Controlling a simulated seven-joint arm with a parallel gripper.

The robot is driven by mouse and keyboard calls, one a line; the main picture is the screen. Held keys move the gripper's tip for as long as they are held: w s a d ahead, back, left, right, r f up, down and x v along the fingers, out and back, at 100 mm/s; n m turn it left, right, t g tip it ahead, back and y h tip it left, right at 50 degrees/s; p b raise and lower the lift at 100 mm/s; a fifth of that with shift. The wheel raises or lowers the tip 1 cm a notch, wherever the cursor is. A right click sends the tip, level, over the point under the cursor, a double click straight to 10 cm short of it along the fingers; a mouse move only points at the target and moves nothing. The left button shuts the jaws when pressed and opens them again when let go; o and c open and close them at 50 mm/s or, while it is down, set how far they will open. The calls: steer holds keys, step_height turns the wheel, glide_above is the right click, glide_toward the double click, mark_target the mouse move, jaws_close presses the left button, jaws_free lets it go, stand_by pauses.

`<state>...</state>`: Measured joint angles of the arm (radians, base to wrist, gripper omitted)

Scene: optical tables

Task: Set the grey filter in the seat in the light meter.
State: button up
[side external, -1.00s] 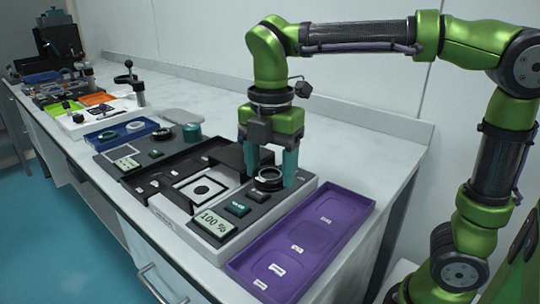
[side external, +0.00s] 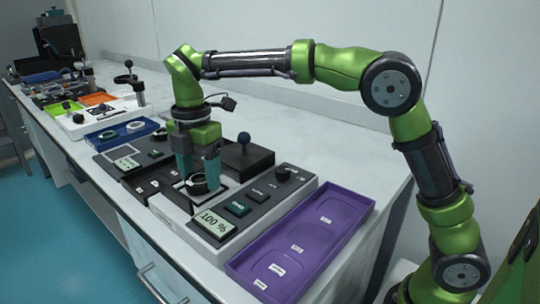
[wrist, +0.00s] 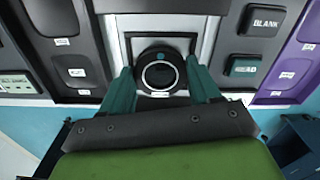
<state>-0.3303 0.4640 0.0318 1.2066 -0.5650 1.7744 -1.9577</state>
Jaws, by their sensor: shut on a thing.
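The grey filter (wrist: 160,73) is a dark ring with a grey glass centre. It also shows in the side external view (side external: 197,184), low between the teal fingers. My gripper (side external: 199,178) is shut on it; in the wrist view the fingertips (wrist: 160,78) flank the ring left and right. The light meter (side external: 225,212) has a white plate with a square seat area, and the filter is over that plate. I cannot tell whether the ring rests in the seat or hangs just above it. The meter's display (side external: 215,222) reads 100 %.
A black block with a blue-knobbed lever (side external: 245,150) stands just behind and right of my gripper. A purple tray (side external: 345,210) lies empty to the right. A blue tray (side external: 112,137) with rings is at the left. BLANK (wrist: 264,20) and READ (wrist: 244,67) buttons sit beside the seat.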

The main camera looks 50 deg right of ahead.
steer(key=shift+f, duration=0.3)
steer(key=shift+f, duration=0.15)
steer(key=o, duration=1.1)
